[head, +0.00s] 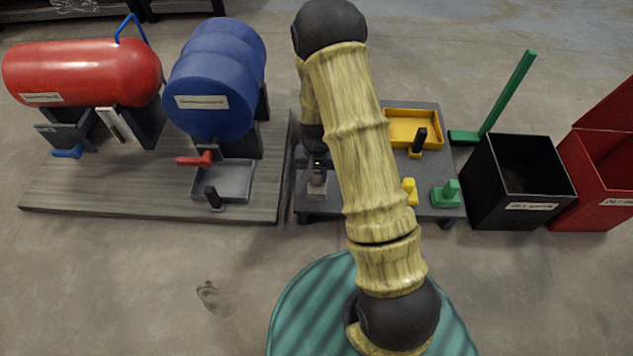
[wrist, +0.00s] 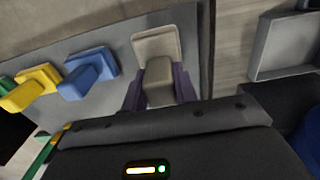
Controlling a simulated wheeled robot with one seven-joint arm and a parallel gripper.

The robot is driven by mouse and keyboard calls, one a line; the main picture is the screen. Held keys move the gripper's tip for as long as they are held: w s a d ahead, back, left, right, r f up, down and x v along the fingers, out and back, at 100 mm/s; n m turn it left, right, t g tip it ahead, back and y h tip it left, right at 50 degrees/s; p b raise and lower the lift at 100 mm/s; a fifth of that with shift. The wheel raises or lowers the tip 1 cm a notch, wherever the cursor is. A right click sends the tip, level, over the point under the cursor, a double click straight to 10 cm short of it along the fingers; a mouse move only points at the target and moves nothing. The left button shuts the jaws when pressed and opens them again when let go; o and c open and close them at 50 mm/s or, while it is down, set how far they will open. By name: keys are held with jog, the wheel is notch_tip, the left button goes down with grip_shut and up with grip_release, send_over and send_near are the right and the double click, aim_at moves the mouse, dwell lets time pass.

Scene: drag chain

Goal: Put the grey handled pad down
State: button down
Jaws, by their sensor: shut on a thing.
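The grey handled pad (head: 316,188) is at the left end of the low dark table (head: 345,208) in the head view. In the wrist view the pad (wrist: 156,42) is a pale grey-beige plate with a block handle facing the camera. My gripper (wrist: 159,92) has its dark purple fingers on both sides of that handle and is shut on it. The pad's plate lies over the table top near its edge. I cannot tell whether it touches the surface. My arm hides the middle of the table in the head view.
A blue handled pad (wrist: 90,72), a yellow one (wrist: 36,82) and a green one (head: 446,194) sit along the table. A yellow tray (head: 398,113) is behind. A grey tray (head: 236,171) stands on the wooden platform (head: 110,195) to the left. A black bin (head: 510,190) stands right.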

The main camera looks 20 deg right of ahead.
aim_at(317, 182)
jog(key=shift+f+b, duration=1.25)
jog(key=shift+f, duration=0.6)
jog(key=shift+f, duration=0.2)
jog(key=c, duration=1.1)
grip_release()
jog(key=shift+r, duration=0.1)
notch_tip(317, 182, up, 12)
jog(key=p, duration=0.8)
jog(key=shift+f, duration=0.25)
jog(key=shift+r+p, duration=0.35)
